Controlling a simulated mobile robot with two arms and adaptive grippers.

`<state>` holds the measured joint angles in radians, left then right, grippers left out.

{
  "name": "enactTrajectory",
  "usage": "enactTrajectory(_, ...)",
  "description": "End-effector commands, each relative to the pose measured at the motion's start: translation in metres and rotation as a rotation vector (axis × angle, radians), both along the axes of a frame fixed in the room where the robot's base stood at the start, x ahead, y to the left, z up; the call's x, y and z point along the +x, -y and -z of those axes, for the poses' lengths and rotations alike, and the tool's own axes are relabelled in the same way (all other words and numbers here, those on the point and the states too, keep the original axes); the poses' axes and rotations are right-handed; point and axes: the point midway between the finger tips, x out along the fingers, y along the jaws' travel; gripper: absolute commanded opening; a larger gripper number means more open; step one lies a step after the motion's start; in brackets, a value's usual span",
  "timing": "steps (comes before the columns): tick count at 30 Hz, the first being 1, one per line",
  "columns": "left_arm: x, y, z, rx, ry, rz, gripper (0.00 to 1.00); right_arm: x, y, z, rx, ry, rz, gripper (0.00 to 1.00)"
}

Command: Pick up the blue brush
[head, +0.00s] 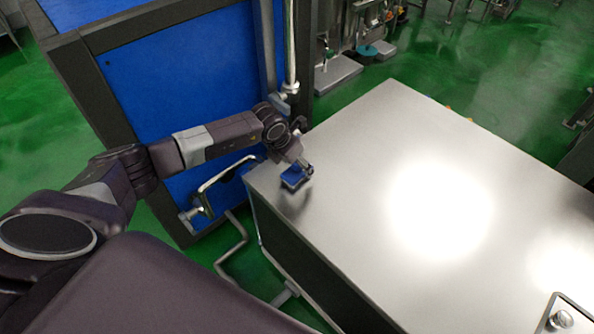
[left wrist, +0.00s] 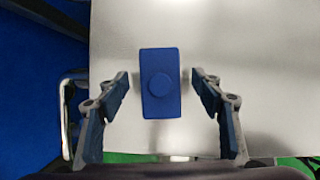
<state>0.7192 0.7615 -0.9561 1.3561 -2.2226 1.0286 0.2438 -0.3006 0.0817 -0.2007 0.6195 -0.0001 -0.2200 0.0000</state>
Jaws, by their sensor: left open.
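The blue brush (head: 294,180) lies on the metal table top (head: 350,130) near its left corner. In the left wrist view the brush (left wrist: 160,98) is a blue rectangular block with a round knob on top, its long side running up and down the picture. My left gripper (head: 302,172) is at the brush, above it. In the left wrist view my left gripper (left wrist: 162,82) is open, with one finger on each side of the brush and a gap on both sides. My right gripper is not in view.
A blue cabinet (head: 180,85) with a dark frame and a metal handle (head: 225,175) stands left of the table. The rest of the table top is mostly bare and shiny. A metal fixture (head: 562,318) shows at the lower right. The floor is green.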

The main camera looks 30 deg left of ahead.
Motion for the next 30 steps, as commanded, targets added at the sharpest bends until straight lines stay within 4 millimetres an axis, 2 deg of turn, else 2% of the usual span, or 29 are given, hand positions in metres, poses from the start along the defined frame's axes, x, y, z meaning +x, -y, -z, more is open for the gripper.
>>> enactTrajectory(8, 0.0008, 0.0001, 0.0027, 0.0, 0.0, 0.0, 0.61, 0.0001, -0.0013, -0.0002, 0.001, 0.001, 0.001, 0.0)
enactTrajectory(21, 0.001, 0.0, 0.002, -0.001, 0.001, -0.001, 0.15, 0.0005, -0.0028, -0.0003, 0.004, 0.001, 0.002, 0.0)
enactTrajectory(30, 0.0015, 0.0, -0.0008, -0.001, 0.002, -0.001, 0.15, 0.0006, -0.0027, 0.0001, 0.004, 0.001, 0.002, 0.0)
